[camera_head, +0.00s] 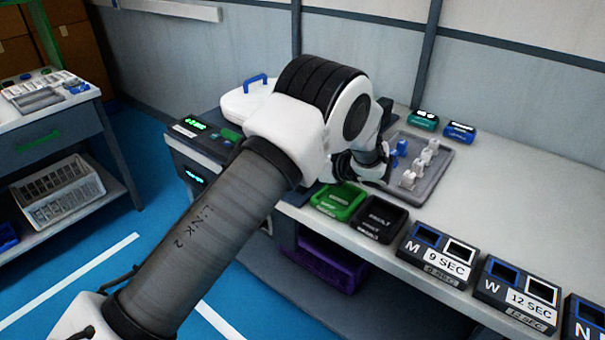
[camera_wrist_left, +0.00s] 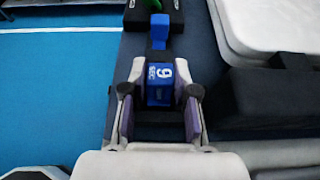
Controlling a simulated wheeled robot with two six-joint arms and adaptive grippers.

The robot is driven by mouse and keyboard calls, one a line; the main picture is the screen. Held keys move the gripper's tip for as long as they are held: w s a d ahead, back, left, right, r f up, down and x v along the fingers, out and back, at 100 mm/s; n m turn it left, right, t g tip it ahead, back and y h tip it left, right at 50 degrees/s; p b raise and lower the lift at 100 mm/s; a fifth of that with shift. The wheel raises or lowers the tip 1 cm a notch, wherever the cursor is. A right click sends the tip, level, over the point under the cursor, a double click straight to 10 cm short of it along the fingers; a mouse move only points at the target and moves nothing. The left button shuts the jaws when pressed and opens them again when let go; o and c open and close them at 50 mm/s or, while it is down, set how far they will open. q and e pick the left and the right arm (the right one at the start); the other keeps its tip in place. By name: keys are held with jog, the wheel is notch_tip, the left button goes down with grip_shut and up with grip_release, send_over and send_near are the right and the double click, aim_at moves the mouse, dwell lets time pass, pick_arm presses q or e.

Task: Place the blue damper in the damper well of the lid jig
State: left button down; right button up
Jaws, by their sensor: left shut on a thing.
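My left gripper (camera_wrist_left: 160,105) is shut on a blue damper (camera_wrist_left: 159,82) marked "9 SEC" in the left wrist view, with a finger on each side of it. A narrower blue end points away from the gripper. In the head view my left arm reaches across the bench, and the gripper (camera_head: 362,172) is partly hidden by its own wrist. The held damper cannot be made out there. A white lid (camera_head: 245,103) with a blue handle lies at the back left of the bench; its jig is largely hidden by my arm. The damper well cannot be made out. My right gripper is not in view.
A grey tray (camera_head: 436,172) holds several white dampers and a blue one. Green (camera_head: 341,201) and black (camera_head: 379,218) bins stand at the bench's front edge, beside boxes marked "9 SEC" (camera_head: 440,254) and "12 SEC" (camera_head: 518,293). The bench's right rear is clear.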

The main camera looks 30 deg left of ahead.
pick_arm(q)
jog(key=shift+s+d+f, duration=0.1)
jog(key=shift+d+f, duration=0.05)
jog(key=shift+f, duration=0.55)
jog(key=shift+d+r, duration=0.15)
jog(key=shift+r, duration=0.1)
jog(key=shift+a+f, duration=0.25)
jog(key=c, duration=0.9)
grip_release()
jog(key=shift+d+r, duration=0.1)
jog(key=w+v, duration=0.1)
jog(key=v, duration=1.1)
jog(key=shift+s, duration=0.45)
